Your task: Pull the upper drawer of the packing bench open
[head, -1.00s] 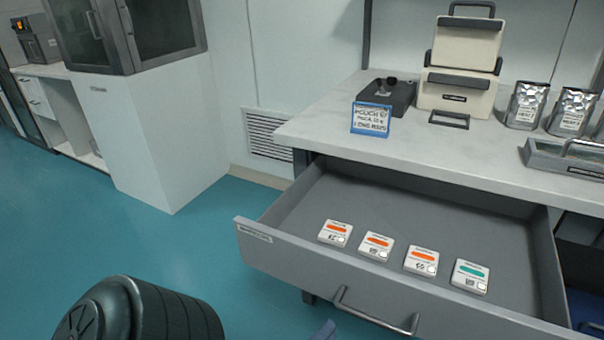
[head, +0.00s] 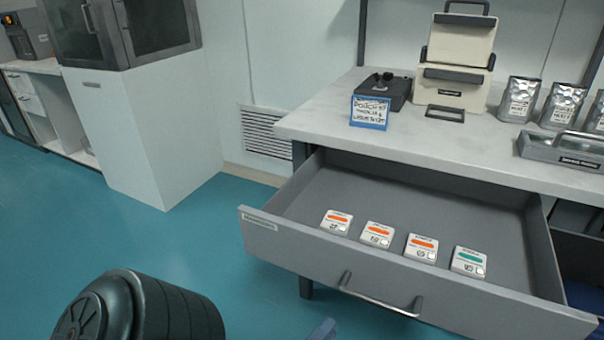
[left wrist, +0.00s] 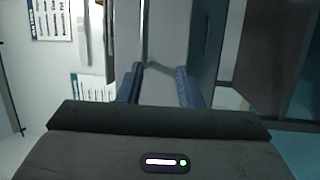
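The upper drawer (head: 400,262) of the packing bench (head: 450,150) stands pulled well out, its inside exposed. Its bar handle (head: 381,298) is on the front panel. Several small white boxes with orange or teal labels (head: 423,248) lie in the drawer. My left gripper (left wrist: 160,78) is open, its two blue fingers apart with nothing between them in the left wrist view. In the head view only a blue fingertip (head: 324,331) shows at the bottom edge, below and left of the handle and apart from it. My right gripper is not in view.
On the bench top are a blue-edged sign (head: 370,112), a dark device (head: 385,90), a cream case (head: 457,65), silver pouches (head: 520,99) and a grey tray with a handle (head: 560,150). Teal floor (head: 200,240) is clear left of the drawer.

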